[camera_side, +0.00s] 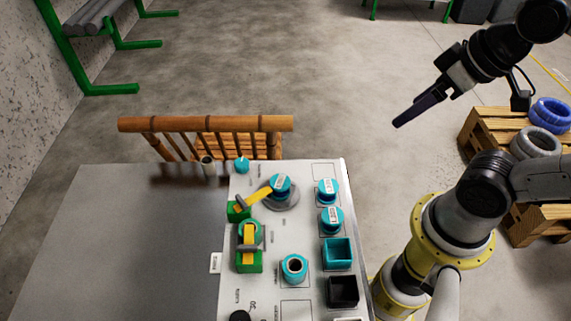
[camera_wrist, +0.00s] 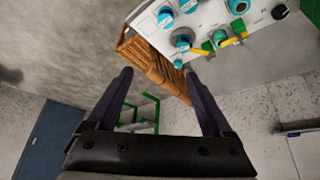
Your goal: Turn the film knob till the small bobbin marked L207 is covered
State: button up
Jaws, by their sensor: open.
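A pale panel (camera_side: 275,235) carries several teal round pieces with white labels too small to read, so I cannot tell which is L207. One labelled teal piece (camera_side: 281,184) sits on a grey disc, with a yellow strip (camera_side: 259,197) running to a green block. Two more labelled pieces, an upper one (camera_side: 327,189) and a lower one (camera_side: 332,218), stand at the right. A teal ring with a dark centre (camera_side: 294,267) is nearer. I cannot tell which piece is the film knob. My gripper (camera_side: 420,107) is open, empty and high, right of the panel; it also shows in the wrist view (camera_wrist: 158,76).
A second yellow strip (camera_side: 249,236) lies over a green block. A teal bin (camera_side: 338,252) and black bin (camera_side: 342,291) line the panel's right side. A bamboo chair (camera_side: 206,124) stands behind the table. A pallet (camera_side: 483,128) with coiled hoses is at the right.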

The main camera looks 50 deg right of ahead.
jog(key=shift+n, duration=0.3)
jog(key=w+d+r+n+h, duration=0.1)
jog(key=w+d+r+n, duration=0.1)
jog(key=w+r+n, duration=0.55)
jog(key=n+g+h, duration=0.2)
jog(key=n+h, duration=0.1)
jog(key=n, duration=1.1)
send_over(241, 163)
jog(key=s+a, duration=0.1)
notch_tip(241, 163, down, 20)
jog(key=r, duration=0.1)
jog(key=s+a+f+n+g, duration=0.15)
jog(key=a+f, duration=0.25)
jog(key=f, duration=0.6)
jog(key=x, duration=1.3)
jog(key=shift+d+f, duration=0.15)
jog(key=shift+f, duration=0.05)
